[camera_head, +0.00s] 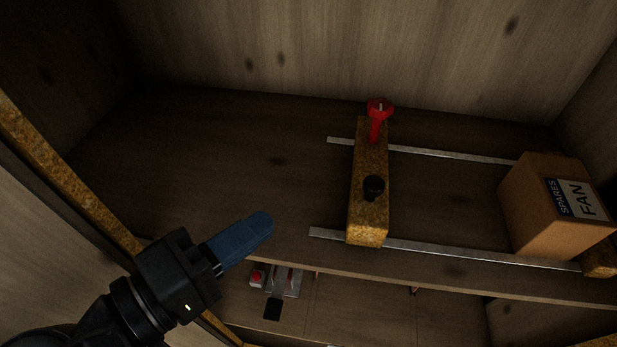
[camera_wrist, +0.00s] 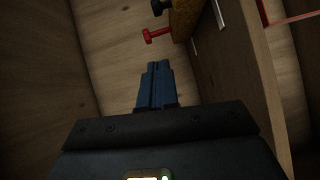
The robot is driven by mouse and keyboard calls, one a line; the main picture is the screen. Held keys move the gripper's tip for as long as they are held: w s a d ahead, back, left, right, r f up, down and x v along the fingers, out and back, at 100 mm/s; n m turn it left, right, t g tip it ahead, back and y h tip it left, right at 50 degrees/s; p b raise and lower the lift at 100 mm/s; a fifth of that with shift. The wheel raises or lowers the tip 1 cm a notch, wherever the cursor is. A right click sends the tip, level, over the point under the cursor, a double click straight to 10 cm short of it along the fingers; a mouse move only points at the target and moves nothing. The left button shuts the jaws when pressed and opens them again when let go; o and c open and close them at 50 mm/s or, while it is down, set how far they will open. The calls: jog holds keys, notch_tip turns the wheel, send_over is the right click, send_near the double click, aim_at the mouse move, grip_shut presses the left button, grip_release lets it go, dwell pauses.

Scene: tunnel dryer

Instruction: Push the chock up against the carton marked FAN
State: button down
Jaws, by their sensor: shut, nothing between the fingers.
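The carton marked FAN (camera_head: 541,207) is a brown box with a "SPARES FAN" label. It stands at the right end of the shelf in the head view. The chock (camera_head: 367,210) appears to be the yellowish-brown block lying across two metal strips, left of the carton with a wide gap between them. It carries a black knob (camera_head: 373,187) and a red T-shaped piece (camera_head: 378,110). Part of it shows at the top of the wrist view (camera_wrist: 184,20). My gripper (camera_head: 262,224) has blue fingers, shut and empty, left of the block and apart from it.
Two pale metal strips (camera_head: 450,249) run along the shelf from the block to the carton, with clear space between. Wooden walls close the back and right side. A grey item with red parts (camera_head: 284,281) sits below the shelf's front edge.

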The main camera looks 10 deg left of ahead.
jog(key=p+x, duration=0.1)
jog(key=x, duration=0.2)
jog(key=d+p+x, duration=0.1)
jog(key=x, duration=0.3)
jog(key=s+x, duration=0.1)
jog(key=x, duration=0.3)
jog(key=shift+w+d+p, duration=0.2)
jog(key=shift+d+p, duration=0.1)
jog(key=shift+p, duration=0.1)
jog(key=shift+w+d+f, duration=0.15)
jog(key=shift+d+f, duration=0.05)
jog(key=shift+d, duration=0.6)
